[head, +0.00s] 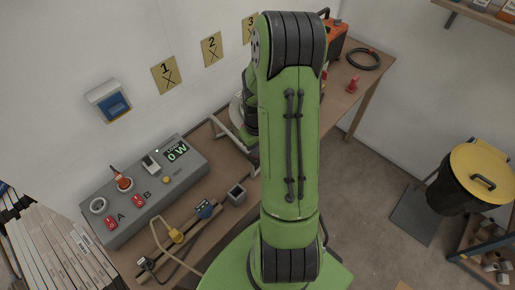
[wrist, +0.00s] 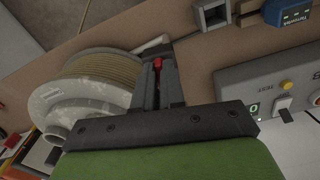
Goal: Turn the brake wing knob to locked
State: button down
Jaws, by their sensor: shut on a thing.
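My gripper (wrist: 160,72) is at the centre of the wrist view, its two dark fingers close together. A small red piece, which I take to be the brake wing knob (wrist: 157,64), shows between them, and the gripper is shut on it. Most of the knob is hidden by the fingers, so its angle and any locked marking cannot be read. A pale spool (wrist: 52,98) wound with tan cord is just left of the fingers. In the head view my green arm hides the gripper and the knob, and only a sliver of the spool shows.
A grey control box (head: 150,192) with switches and a display reading 0 W stands on the bench, left of my arm. A black bin (head: 455,190) with yellow lid stands right.

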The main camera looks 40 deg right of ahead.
jog(key=m+b, duration=0.1)
jog(key=m, duration=0.3)
jog(key=shift+w+a, duration=0.1)
jog(key=m+b, duration=0.1)
jog(key=m, duration=0.3)
jog(key=shift+w+a+m+b, duration=0.1)
jog(key=shift+m+b, duration=0.2)
jog(key=shift+b, duration=0.1)
jog(key=m+b, duration=0.1)
jog(key=m, duration=0.3)
jog(key=shift+w+a+m, duration=0.1)
jog(key=shift+m, duration=0.2)
jog(key=shift+w+m+b, duration=0.15)
jog(key=shift+m+b, duration=0.15)
jog(key=shift+m, duration=1.5)
jog(key=c, duration=1.2)
grip_release()
